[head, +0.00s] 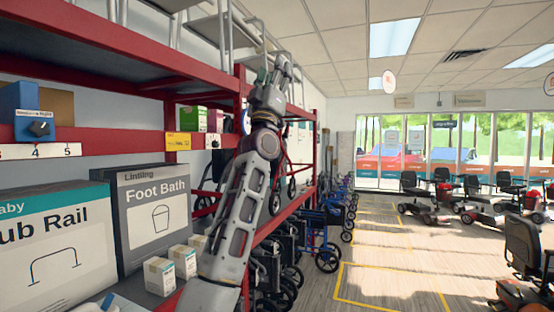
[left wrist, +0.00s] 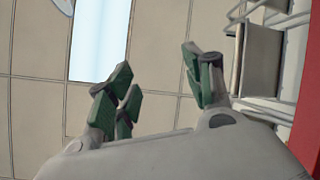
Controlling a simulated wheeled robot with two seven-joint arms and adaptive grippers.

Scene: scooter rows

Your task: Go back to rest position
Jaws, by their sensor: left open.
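My left gripper (head: 278,68) is raised in front of the red shelf rack in the head view, at the end of my grey left arm. In the left wrist view its green-padded fingers (left wrist: 160,85) stand well apart, with nothing between them. Ceiling panels and a bright light show beyond the fingers. My right gripper is not in view in either picture.
The red shelf rack (head: 100,40) runs along the left, close to my arm. It holds a Foot Bath box (head: 155,210), a tub rail box (head: 55,245) and small cartons. Rollators (head: 325,240) line the rack. Scooters (head: 480,210) stand at right; the yellow-marked floor (head: 390,285) between is clear.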

